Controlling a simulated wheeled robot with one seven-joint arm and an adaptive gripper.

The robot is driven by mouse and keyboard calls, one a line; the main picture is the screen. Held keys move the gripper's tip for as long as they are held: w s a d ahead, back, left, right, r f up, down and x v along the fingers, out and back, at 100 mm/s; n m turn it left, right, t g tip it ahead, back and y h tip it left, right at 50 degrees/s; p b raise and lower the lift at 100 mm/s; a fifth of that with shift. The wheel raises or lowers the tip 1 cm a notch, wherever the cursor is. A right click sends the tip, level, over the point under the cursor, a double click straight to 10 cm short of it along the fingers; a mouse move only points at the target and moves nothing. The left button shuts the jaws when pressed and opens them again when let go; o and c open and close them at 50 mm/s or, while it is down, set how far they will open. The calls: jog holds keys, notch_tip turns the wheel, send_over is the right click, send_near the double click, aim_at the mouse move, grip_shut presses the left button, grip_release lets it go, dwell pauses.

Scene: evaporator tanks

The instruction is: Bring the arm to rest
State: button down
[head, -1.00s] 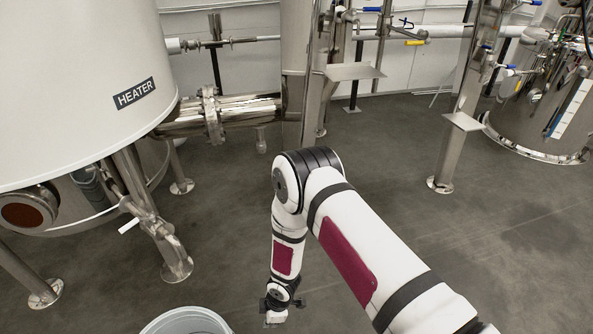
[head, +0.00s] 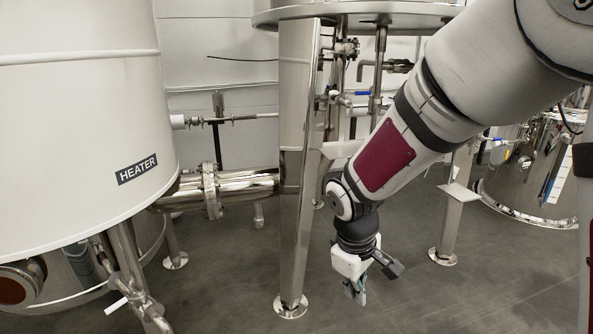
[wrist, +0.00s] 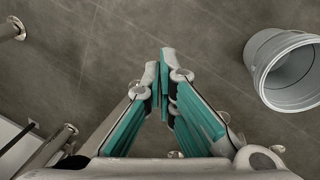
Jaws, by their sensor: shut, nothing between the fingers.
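My arm reaches in from the upper right of the head view and bends down at the wrist. My gripper (head: 357,294) hangs pointing down above the grey floor, right of a steel tank leg. In the wrist view my gripper (wrist: 163,75) shows its teal-padded fingers brought together at the tips. It is shut, with nothing between the fingers.
A white heater tank (head: 80,120) stands at the left, with a steel pipe (head: 235,188) running from it. A steel leg (head: 300,180) stands just left of my gripper. Another tank (head: 530,170) is at the right. A grey bucket (wrist: 285,70) stands on the floor.

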jog(key=s+d+r+m, duration=0.55)
jog(key=s+r, duration=0.55)
jog(key=s, duration=0.3)
jog(key=s+d+r+m+g+y, duration=0.1)
jog(key=s+r+m+y, duration=0.2)
jog(key=s, duration=1.4)
notch_tip(320, 180, up, 32)
jog(key=t+h+p, duration=0.1)
jog(key=t+p, duration=0.2)
jog(key=p, duration=2.8)
jog(key=shift+w+d+r+t, duration=0.15)
jog(key=shift+d+r+t, duration=0.1)
jog(key=shift+d+t, duration=0.15)
